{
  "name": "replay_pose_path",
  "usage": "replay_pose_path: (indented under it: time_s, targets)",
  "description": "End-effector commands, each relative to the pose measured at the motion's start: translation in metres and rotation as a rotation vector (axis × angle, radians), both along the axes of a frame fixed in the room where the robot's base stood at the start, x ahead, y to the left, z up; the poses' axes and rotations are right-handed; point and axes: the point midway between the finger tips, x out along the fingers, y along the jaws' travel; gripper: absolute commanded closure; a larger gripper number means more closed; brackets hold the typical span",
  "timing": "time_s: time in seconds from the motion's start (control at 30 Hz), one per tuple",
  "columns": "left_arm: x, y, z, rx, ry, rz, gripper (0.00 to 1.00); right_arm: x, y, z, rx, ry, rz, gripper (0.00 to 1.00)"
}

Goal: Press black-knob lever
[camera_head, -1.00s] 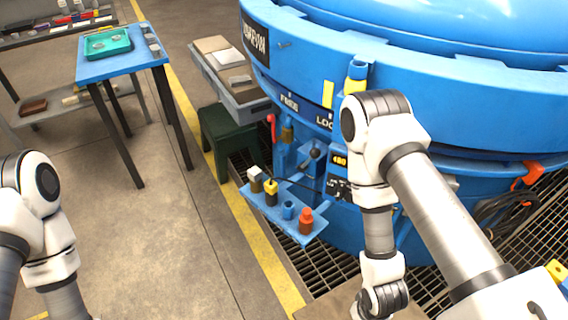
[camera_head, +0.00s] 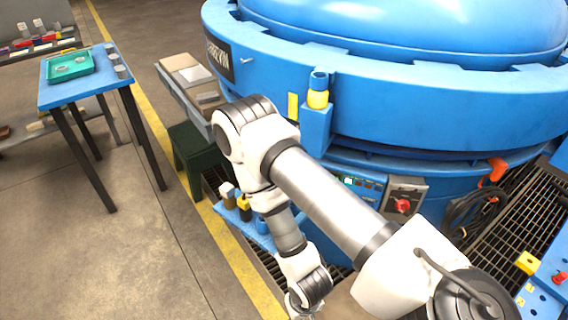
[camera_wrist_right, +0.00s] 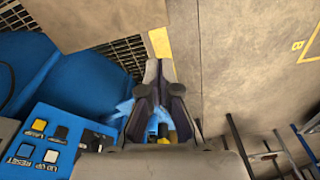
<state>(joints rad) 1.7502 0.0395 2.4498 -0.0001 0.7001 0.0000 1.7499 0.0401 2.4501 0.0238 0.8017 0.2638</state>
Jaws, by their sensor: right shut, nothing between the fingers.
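The black-knob lever does not show in either current view; in the head view my right arm covers the part of the furnace front where a dark knob showed before. My right gripper shows in the right wrist view (camera_wrist_right: 158,75), with its dark fingers together and empty. In the head view my right arm crosses in front of the blue furnace (camera_head: 400,110), its wrist low near the bottom edge, and the fingers cannot be made out. My left gripper is out of view.
A blue shelf (camera_head: 263,240) with small colored pieces sits partly behind my right arm. A control box with a red knob (camera_head: 402,205) is on the furnace. The wrist view shows a blue button panel (camera_wrist_right: 50,140). A green stool (camera_head: 190,158) stands left.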

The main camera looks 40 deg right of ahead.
Motion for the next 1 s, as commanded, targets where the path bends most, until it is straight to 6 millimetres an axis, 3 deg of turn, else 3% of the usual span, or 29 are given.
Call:
replay_pose_path:
  time_s: [0.27, 0.37, 0.43, 0.53, 0.7, 1.0]
  targets:
    - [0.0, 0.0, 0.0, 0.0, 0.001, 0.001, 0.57, 0.042, -0.02, 0.01, -0.009, -0.233, -0.425, 1.0]
    - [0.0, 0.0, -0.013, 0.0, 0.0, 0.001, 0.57, 0.068, -0.036, 0.012, 0.009, -0.386, -0.64, 1.0]
    - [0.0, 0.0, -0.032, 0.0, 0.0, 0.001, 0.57, 0.092, -0.051, 0.013, 0.042, -0.535, -0.816, 1.0]
    - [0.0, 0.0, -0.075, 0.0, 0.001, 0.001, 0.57, 0.134, -0.078, 0.018, 0.137, -0.81, -1.077, 1.0]
    - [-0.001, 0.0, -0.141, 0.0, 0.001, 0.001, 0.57, 0.178, -0.116, 0.04, 0.337, -1.207, -1.345, 1.0]
    - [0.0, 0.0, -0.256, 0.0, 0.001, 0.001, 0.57, 0.2, -0.156, 0.06, 0.603, -1.686, -1.492, 1.0]
